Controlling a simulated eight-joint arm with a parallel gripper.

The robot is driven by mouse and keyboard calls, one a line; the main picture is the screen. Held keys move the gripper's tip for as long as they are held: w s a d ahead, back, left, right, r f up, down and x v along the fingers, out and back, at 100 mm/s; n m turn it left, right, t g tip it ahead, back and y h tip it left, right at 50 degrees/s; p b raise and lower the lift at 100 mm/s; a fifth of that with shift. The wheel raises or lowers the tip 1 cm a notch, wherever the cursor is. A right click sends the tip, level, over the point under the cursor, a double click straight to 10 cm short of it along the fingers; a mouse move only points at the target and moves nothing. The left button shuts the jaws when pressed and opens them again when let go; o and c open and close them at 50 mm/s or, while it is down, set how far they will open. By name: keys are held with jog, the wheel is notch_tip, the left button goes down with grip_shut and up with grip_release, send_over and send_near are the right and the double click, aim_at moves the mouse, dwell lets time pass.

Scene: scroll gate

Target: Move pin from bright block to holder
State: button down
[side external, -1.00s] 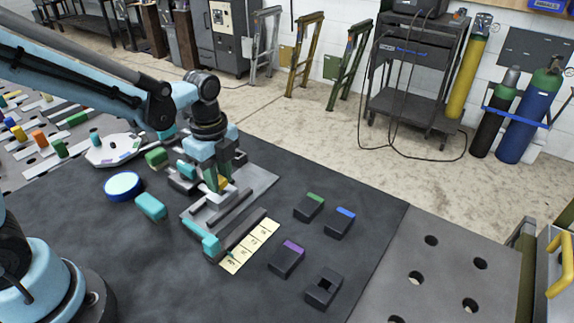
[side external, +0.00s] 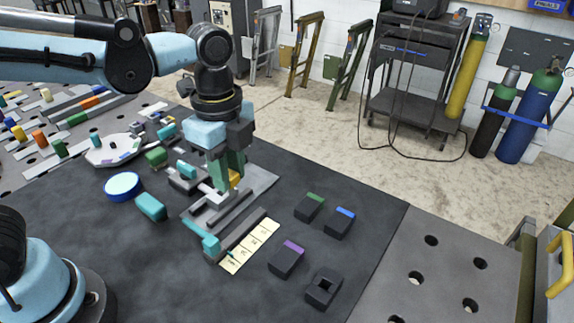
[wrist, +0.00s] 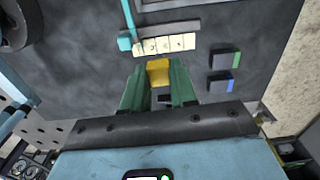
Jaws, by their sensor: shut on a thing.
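My gripper (side external: 228,182) has green fingers and is shut on a yellow piece (side external: 235,180), over the grey fixture (side external: 262,185). The yellow piece also shows between the fingertips in the wrist view (wrist: 158,72). Its lower end is hard to make out, and I cannot tell for sure that it is the pin. A dark block with a square hole (side external: 312,291) stands at the front right of the mat. Dark blocks with green (side external: 315,198), blue (side external: 346,212) and purple (side external: 293,247) tops stand nearby. Which one is the bright block or holder is unclear.
A teal slider (side external: 210,244) lies at the fixture's front end, beside a pale yellow marked strip (side external: 250,247). A blue-rimmed round dish (side external: 122,186) and a teal cylinder (side external: 151,207) lie to the left. The mat between the strip and dark blocks is clear.

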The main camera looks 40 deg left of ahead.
jog(key=shift+w+a+f+n, duration=0.95)
jog(key=shift+w+a+f, duration=0.35)
jog(key=shift+w+a, duration=1.5)
jog(key=shift+w+a+f+n, duration=0.9)
jog(key=shift+w+a+f, duration=0.45)
jog(key=shift+w+a, duration=1.4)
jog(key=shift+w+a+f+n, duration=0.95)
jog(key=shift+w+a+f, duration=0.35)
jog(key=shift+w+a, duration=1.5)
jog(key=shift+w+d+f, duration=0.15)
jog(key=shift+f, duration=0.8)
jog(key=shift+w+d+f, duration=0.1)
jog(key=shift+d+f, duration=0.05)
jog(key=shift+f, duration=0.8)
jog(key=shift+c, duration=1.7)
grip_release()
jog(key=shift+r, duration=0.1)
notch_tip(320, 180, up, 7)
